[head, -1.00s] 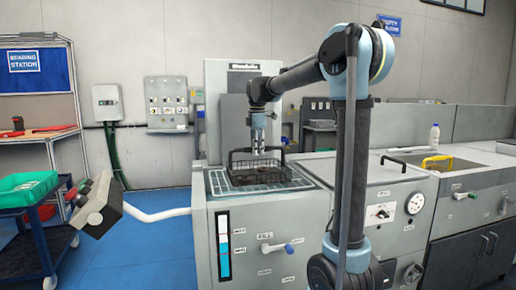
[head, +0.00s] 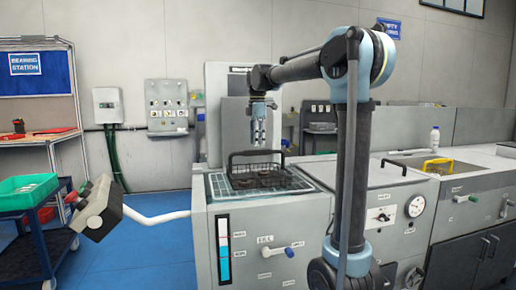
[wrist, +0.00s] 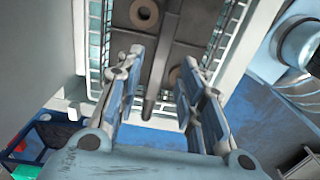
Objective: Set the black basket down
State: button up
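The black wire basket (head: 284,181) sits upright on the grated top (head: 217,186) of the grey machine, its handle (head: 256,153) standing up. Brown ring-shaped parts (head: 270,180) lie inside. My gripper (head: 258,146) points straight down just above the handle. In the wrist view its two fingers (wrist: 158,84) are spread apart with nothing clamped between them. The dark handle bar (wrist: 157,72) runs below the gap, over the basket's floor, where two rings (wrist: 187,78) show.
A tall grey panel (head: 214,110) rises behind the basket. A closed lid with a black handle (head: 393,165) is to the right, then a sink with a yellow-handled item (head: 437,166). A blue cart with a green bin (head: 27,188) stands at left.

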notch_tip(320, 180, up, 7)
jog(key=shift+f, duration=0.2)
jog(key=s+d+f+m+t, duration=0.1)
jog(key=s+d+f+m, duration=0.9)
jog(key=s+d+f, duration=0.45)
jog(key=s+d+f+m, duration=0.3)
jog(key=s+f+m, duration=0.2)
jog(key=s+f, duration=0.3)
jog(key=s+d+f+m+t, duration=0.1)
jog(key=s+d+f+m, duration=0.3)
jog(key=s+f, duration=0.5)
notch_tip(320, 180, down, 6)
jog(key=shift+s+d+f+m, duration=0.1)
jog(key=shift+s+d+m, duration=0.15)
jog(key=shift+m, duration=0.75)
jog(key=shift+s, duration=0.1)
jog(key=shift+s+r, duration=0.3)
jog(key=shift+s, duration=0.15)
